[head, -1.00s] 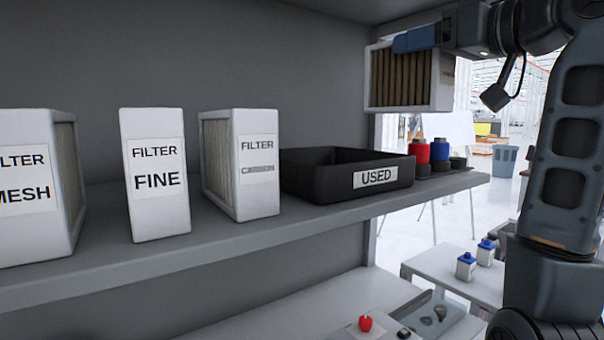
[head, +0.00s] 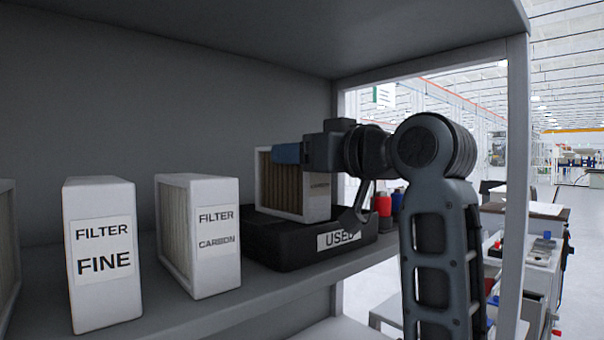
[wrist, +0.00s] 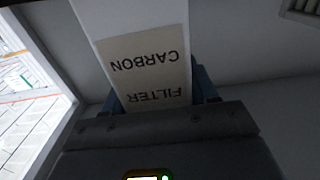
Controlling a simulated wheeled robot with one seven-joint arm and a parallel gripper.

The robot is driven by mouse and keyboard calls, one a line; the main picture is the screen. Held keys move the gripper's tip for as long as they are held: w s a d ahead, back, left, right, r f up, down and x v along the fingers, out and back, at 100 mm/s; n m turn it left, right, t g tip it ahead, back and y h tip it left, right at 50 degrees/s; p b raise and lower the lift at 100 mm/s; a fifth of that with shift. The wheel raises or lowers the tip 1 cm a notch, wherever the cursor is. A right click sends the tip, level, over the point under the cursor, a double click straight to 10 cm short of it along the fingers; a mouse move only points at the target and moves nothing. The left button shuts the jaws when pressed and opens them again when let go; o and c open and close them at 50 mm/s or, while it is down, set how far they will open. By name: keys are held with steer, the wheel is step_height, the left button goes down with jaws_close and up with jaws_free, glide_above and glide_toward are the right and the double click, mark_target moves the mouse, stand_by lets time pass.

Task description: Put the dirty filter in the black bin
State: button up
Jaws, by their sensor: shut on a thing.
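The dirty filter (head: 280,185) has brown pleats in a white frame. My gripper (head: 290,153) is shut on its top, with a blue finger showing on the near side. In the wrist view the filter's label (wrist: 148,68) reads FILTER CARBON upside down, between the blue fingers of my gripper (wrist: 160,88). The black bin (head: 285,250), marked USED, stands on the shelf. The filter is upright above or partly inside it, its lower edge near the rim; I cannot tell whether it touches the bin floor.
A cleaner FILTER CARBON box (head: 218,245) and a FILTER FINE box (head: 103,260) stand on the shelf (head: 180,310) left of the bin. A red spool (head: 383,205) stands right of it. The upper shelf (head: 250,40) hangs above; a post (head: 516,180) stands right.

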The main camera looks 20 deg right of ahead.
mark_target(306, 176)
steer(key=shift+f, duration=1.65)
steer(key=shift+f, duration=0.2)
steer(key=o, duration=1.2)
steer(key=shift+r, duration=0.25)
steer(key=shift+s+d+f, duration=0.15)
steer(key=shift+s+d, duration=0.05)
steer(key=shift+s, duration=0.15)
steer(key=b+v, duration=0.1)
steer(key=v, duration=1)
steer(key=shift+s, duration=0.15)
